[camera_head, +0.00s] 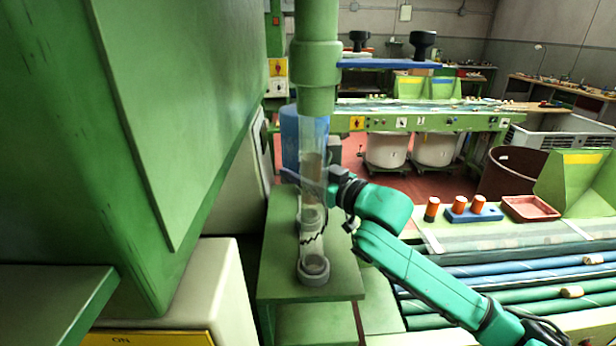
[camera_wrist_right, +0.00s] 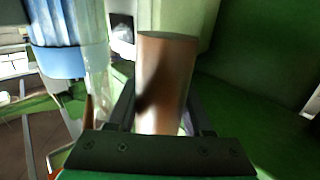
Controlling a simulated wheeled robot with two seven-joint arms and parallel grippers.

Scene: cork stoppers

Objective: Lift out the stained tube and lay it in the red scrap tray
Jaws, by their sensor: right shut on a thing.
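The stained tube (camera_head: 313,150) is clear with a brownish tint in its middle. It stands upright between a green pipe collar (camera_head: 315,75) above and a grey ring socket (camera_head: 313,268) on a green ledge. My right gripper (camera_head: 318,190) reaches in from the right and is shut on the tube at mid-height. In the right wrist view, the brown-tinted tube (camera_wrist_right: 165,75) stands between the two fingers of the gripper (camera_wrist_right: 160,110), with the pale green pipe above it. My left gripper is not in view.
Orange-topped cylinders (camera_head: 459,204) stand left of the tray, two on a blue block. A large green machine housing (camera_head: 180,120) fills the left. A blue cylinder (camera_head: 290,140) stands close behind the tube. Blue and green rollers (camera_head: 520,270) run along the right front.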

